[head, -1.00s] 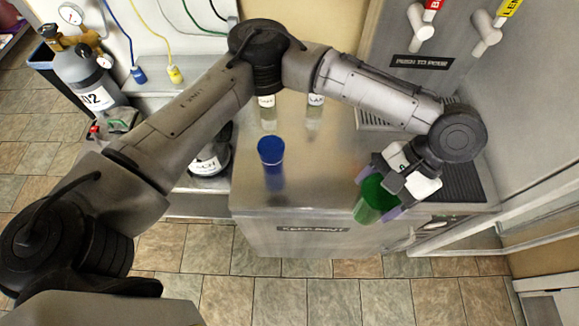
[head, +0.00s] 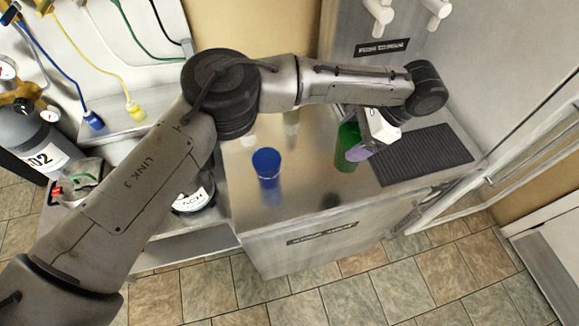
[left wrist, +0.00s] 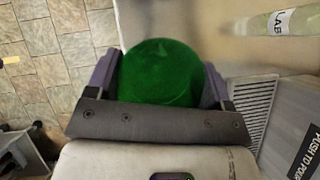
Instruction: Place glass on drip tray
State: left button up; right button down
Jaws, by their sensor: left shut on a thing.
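A green glass (head: 347,146) is held by my left gripper (head: 356,152) above the steel counter, just left of the drip tray. In the left wrist view the green glass (left wrist: 161,72) fills the space between the purple fingers of my left gripper (left wrist: 160,80), which are shut on it. The dark ribbed drip tray (head: 428,152) lies on the right of the counter. Its slatted edge (left wrist: 252,112) also shows in the left wrist view. The right gripper is not in view.
A blue cup (head: 267,163) stands on the counter (head: 300,190) left of the green glass. A labelled bottle (left wrist: 280,22) shows in the left wrist view. White taps (head: 380,14) hang above. A grey cylinder (head: 30,140) stands at the far left.

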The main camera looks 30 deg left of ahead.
pick_arm(q)
jog(key=shift+a+f, duration=0.2)
jog(key=shift+a, duration=0.1)
jog(key=a+f+p, duration=0.1)
jog(key=a+f, duration=0.9)
jog(key=a, duration=0.1)
jog(key=shift+w+f+m+p, duration=0.15)
jog(key=shift+f+m+p, duration=0.15)
jog(key=o, duration=1.3)
jog(key=shift+f, duration=0.15)
